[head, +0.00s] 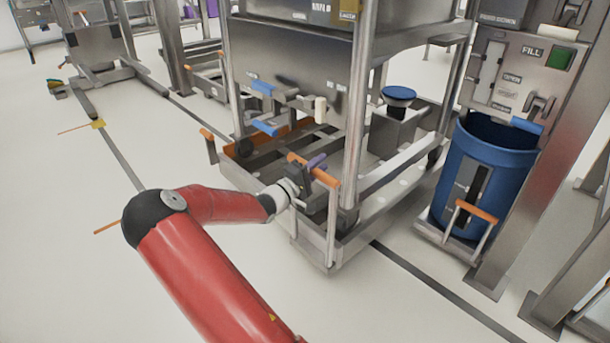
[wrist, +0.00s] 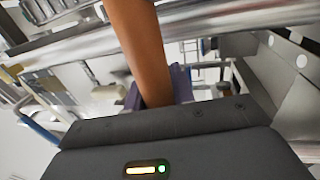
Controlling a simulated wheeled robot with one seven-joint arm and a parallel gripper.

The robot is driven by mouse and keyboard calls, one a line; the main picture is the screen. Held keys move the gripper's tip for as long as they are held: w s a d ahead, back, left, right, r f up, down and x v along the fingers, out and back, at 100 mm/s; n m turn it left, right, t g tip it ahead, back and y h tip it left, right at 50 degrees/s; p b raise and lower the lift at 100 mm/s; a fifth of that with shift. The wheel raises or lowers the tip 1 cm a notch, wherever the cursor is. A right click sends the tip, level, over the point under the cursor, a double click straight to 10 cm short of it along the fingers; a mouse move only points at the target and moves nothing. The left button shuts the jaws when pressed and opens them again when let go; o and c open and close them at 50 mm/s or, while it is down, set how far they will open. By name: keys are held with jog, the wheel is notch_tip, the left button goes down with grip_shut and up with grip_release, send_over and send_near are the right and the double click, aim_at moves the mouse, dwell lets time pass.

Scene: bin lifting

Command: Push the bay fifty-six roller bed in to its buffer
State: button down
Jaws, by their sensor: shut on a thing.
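The roller bed (head: 325,255) is a low steel frame on the floor under a large steel bin stand. It has two upright handles with orange grips; the left one (head: 207,134) is free. My gripper (head: 312,168) is shut on the right orange grip (head: 328,178) at the front of the bed. The wrist view shows the orange grip (wrist: 140,45) running up from between the jaws (wrist: 160,92). A bay number fifty-six is not readable. I cannot tell which part is the buffer; a round blue-topped steel block (head: 398,97) stands at the bed's right rear.
A blue drum (head: 490,175) stands right on a small base with its own orange handle (head: 476,211). Steel posts and a panel marked FILL (head: 533,52) rise beside it. A dark floor line (head: 430,280) runs beneath the bed.

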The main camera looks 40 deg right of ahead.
jog(key=shift+d+f, duration=0.35)
jog(key=shift+f, duration=0.3)
jog(key=c, duration=1.4)
grip_release()
jog(key=shift+w+a, duration=0.15)
jog(key=shift+o, duration=1)
jog(key=shift+r, duration=0.25)
jog(key=shift+a, duration=0.1)
jog(key=v, duration=0.7)
jog(key=shift+a+p, duration=0.35)
